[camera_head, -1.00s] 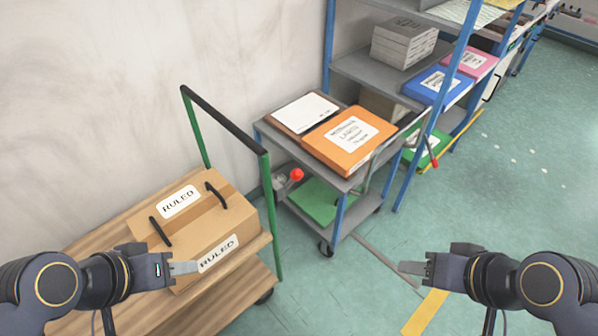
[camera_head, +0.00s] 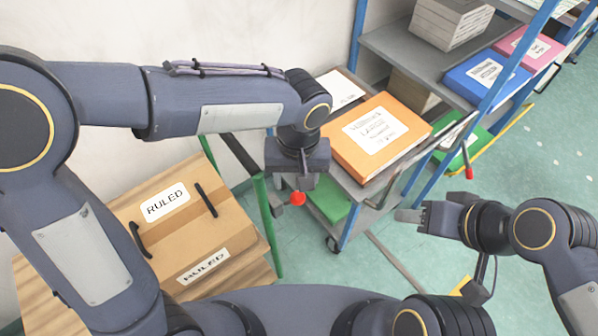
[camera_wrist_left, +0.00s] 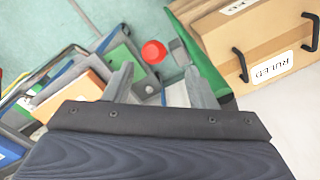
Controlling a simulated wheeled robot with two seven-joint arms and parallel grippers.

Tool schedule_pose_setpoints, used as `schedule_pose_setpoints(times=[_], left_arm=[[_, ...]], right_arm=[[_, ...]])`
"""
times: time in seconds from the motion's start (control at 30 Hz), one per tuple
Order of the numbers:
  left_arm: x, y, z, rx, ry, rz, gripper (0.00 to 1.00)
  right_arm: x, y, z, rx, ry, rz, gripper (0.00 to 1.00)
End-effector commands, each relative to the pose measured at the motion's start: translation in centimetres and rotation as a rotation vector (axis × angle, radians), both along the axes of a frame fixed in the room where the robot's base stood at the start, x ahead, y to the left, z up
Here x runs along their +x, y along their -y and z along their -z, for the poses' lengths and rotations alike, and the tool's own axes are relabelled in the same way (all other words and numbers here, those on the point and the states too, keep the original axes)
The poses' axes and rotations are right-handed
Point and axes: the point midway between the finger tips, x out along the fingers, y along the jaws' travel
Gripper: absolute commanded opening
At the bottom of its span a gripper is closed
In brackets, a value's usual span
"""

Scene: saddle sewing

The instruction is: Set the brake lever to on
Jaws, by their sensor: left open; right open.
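The brake lever's red knob (camera_head: 297,199) sits at the near left corner of the grey cart (camera_head: 368,208). It also shows in the left wrist view (camera_wrist_left: 153,52), just past the fingertips and roughly between them. My left gripper (camera_head: 298,181) is open, pointing down over the knob, and appears apart from it. The left wrist view shows its two fingers (camera_wrist_left: 160,82) spread with nothing between them. The lever's shaft is mostly hidden. My right gripper (camera_head: 408,215) is open and empty, to the right of the cart over the floor.
An orange box (camera_head: 376,138) lies on the cart's top, a green one (camera_head: 328,200) below. A wooden trolley with a green frame (camera_head: 267,225) carries a carton (camera_head: 185,225) left of the knob. A second red-tipped lever (camera_head: 468,172) hangs by the blue-posted shelf (camera_head: 395,45).

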Motion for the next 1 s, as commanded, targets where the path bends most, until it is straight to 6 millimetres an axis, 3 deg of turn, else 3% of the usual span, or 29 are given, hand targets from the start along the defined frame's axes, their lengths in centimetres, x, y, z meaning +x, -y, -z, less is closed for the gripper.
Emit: schedule_pose_setpoints(times=[0.13,0.6,1.0], left_arm=[[-0.1,1.1,1.1,0.024,-0.002,0.004,0.51],[-0.1,0.5,7.6,0.024,-0.003,0.002,0.51],[-0.1,0.5,8.5,0.022,-0.002,0.001,0.50]], right_arm=[[0.0,0.0,0.0,0.000,0.000,0.000,0.44],[0.0,0.0,-0.2,0.000,0.000,0.000,0.44],[0.0,0.0,-0.2,0.000,0.000,0.000,0.44]])
